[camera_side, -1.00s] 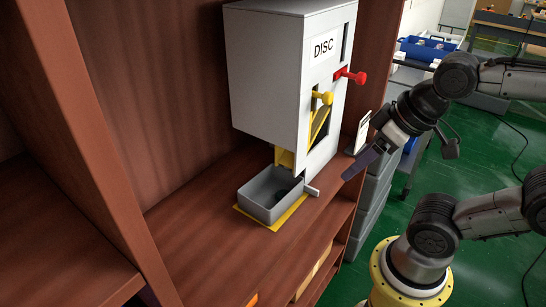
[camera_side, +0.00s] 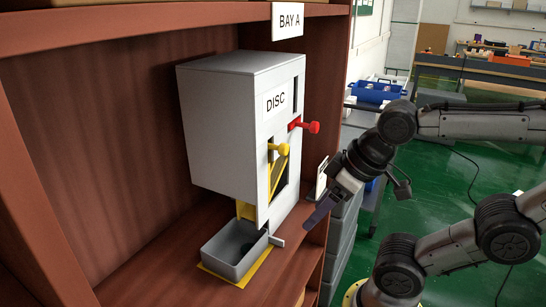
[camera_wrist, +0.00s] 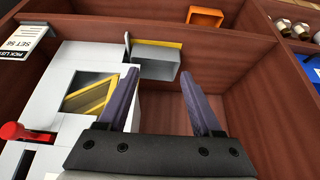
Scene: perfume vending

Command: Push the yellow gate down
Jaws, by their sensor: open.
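The white dispenser marked DISC (camera_side: 215,130) stands upright on the brown shelf. Its yellow gate (camera_side: 278,172) is a slanted yellow piece in the front slot, with a round yellow knob (camera_side: 284,149) near the slot's top. In the wrist view the yellow gate (camera_wrist: 92,98) shows through the window, left of my fingers; its knob cannot be made out there. My gripper (camera_side: 318,215) is open and empty, in front and to the right of the dispenser, lower than the knob and apart from it. Both fingers (camera_wrist: 160,76) show in the wrist view.
A red knob (camera_side: 314,127) sticks out higher on the dispenser. A grey tray (camera_side: 216,262) on a yellow base lies under the outlet with a dark disc inside. A small card stand (camera_side: 322,176) is behind my gripper. An orange bin (camera_wrist: 205,18) shows in the wrist view.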

